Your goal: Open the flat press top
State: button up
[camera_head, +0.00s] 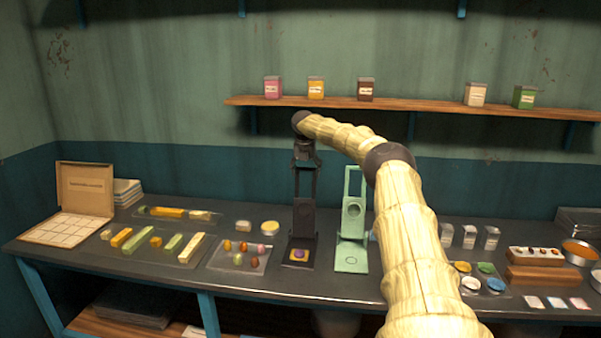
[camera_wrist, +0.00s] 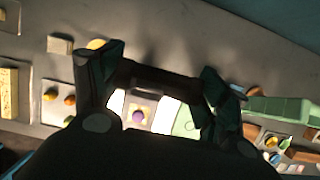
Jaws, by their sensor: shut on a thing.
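The dark press (camera_head: 304,216) stands on the bench left of the pale green press (camera_head: 352,222). Its top is raised upright over the base, and a purple piece (camera_head: 299,254) lies on the base. The purple piece (camera_wrist: 139,116) also shows in the wrist view. My gripper (camera_head: 306,160) is at the upper end of the dark press's frame. In the wrist view my gripper (camera_wrist: 163,72) is shut on a dark bar (camera_wrist: 160,82), which spans between the fingers and appears to be the press's handle. The exact finger contact is in shadow.
The green press stands close on the right, with my arm passing in front of that side. A tray of colored pieces (camera_head: 222,262) lies to the left. A wall shelf (camera_head: 420,106) with small boxes runs behind, above the bench.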

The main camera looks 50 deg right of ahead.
jog(key=shift+w+d, duration=0.1)
jog(key=shift+d, duration=0.15)
jog(key=o, duration=1.3)
jog(key=shift+c, duration=0.2)
jog(key=shift+d, duration=0.1)
jog(key=v, duration=1.2)
jog(key=shift+r, duration=0.1)
